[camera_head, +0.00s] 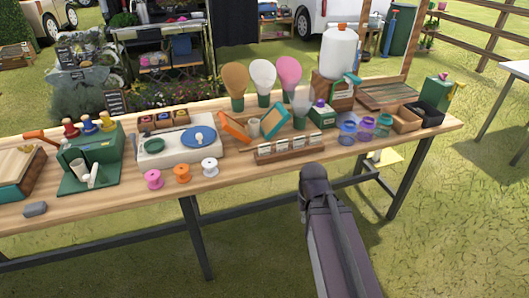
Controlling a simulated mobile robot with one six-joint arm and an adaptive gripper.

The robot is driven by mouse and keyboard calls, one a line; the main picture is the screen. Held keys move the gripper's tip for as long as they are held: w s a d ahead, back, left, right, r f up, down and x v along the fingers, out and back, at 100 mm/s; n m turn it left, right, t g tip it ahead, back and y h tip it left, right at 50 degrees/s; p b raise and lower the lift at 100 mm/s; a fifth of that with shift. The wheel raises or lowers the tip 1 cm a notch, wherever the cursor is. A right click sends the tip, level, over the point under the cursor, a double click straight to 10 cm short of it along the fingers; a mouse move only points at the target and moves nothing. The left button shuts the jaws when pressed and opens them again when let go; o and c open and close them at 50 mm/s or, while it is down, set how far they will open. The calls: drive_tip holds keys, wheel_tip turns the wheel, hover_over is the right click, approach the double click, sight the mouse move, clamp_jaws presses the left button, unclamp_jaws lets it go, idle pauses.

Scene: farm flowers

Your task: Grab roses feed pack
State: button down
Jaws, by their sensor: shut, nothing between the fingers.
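No pack in the head view has a label I can read, so I cannot tell which one is the roses feed pack. A wooden rack (290,150) near the table's front edge holds several small white packs or cards. A small green box (321,115) with a white and purple front stands behind the rack. My dark arm rises from the bottom, right of centre, and its top joint is in front of the table edge, below the rack. I see no fingers; my gripper is not in view.
The long wooden table (225,173) is crowded at the back. Pink, orange and white spools (182,173) stand near the front edge. Jars (365,127) and a large white jug (338,50) are on the right. Grass is clear in front of the table.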

wheel_tip(320, 180, up, 16)
drive_tip(key=p, duration=1.6)
drive_tip(key=shift+r, duration=0.1)
drive_tip(key=c, duration=0.6)
unclamp_jaws()
drive_tip(key=shift+d, duration=0.1)
